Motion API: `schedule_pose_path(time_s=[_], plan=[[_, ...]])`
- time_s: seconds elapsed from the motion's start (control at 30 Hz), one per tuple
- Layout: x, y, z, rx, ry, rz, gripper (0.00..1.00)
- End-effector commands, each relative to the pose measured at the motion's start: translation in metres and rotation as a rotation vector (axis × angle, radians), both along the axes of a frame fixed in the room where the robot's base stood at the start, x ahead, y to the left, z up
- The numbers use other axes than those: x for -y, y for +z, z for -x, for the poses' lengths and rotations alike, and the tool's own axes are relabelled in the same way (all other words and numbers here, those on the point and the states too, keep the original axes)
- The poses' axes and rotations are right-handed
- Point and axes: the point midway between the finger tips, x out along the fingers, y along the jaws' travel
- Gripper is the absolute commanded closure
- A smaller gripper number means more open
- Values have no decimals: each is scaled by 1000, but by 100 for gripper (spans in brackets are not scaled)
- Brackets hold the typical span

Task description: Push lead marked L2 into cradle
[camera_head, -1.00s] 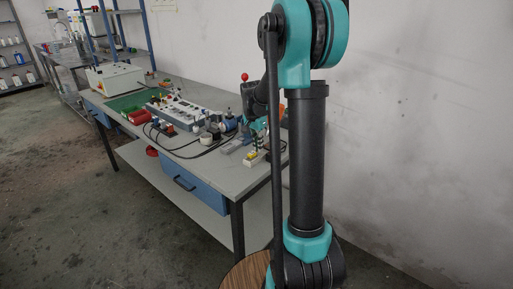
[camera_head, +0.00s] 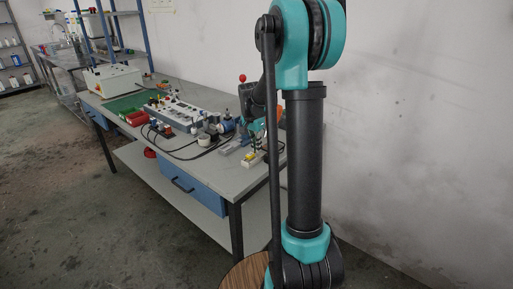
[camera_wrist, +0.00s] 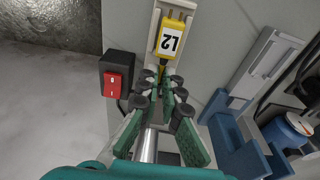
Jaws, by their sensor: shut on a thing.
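The lead marked L2 (camera_wrist: 172,38) is a yellow plug with a white label, near the top of the wrist view. It lies along a cream-white cradle (camera_wrist: 178,5), and part of the cradle shows beyond and beside it. I cannot tell how deep it sits. My gripper (camera_wrist: 161,83) has green fingers with dark round pads, closed around the near, narrow end of the lead. In the head view, my gripper is small and partly hidden by my arm; the pale cradle (camera_head: 250,161) shows at the table's near right end.
A black box with a red switch (camera_wrist: 117,83) is close left of my fingers. A blue and grey holder (camera_wrist: 233,130) and a blue round container (camera_wrist: 284,132) stand right.

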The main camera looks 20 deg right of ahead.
Motion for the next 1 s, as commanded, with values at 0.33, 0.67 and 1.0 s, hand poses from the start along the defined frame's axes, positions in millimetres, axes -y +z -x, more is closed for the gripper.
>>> schedule_pose_path(time_s=[0.33, 0.67, 1.0], plan=[[0, 0, 0, 0, 0, 0, 100], [0, -3, 0, 0, 0, 0, 100], [0, -10, 0, 0, 0, 0, 100]])
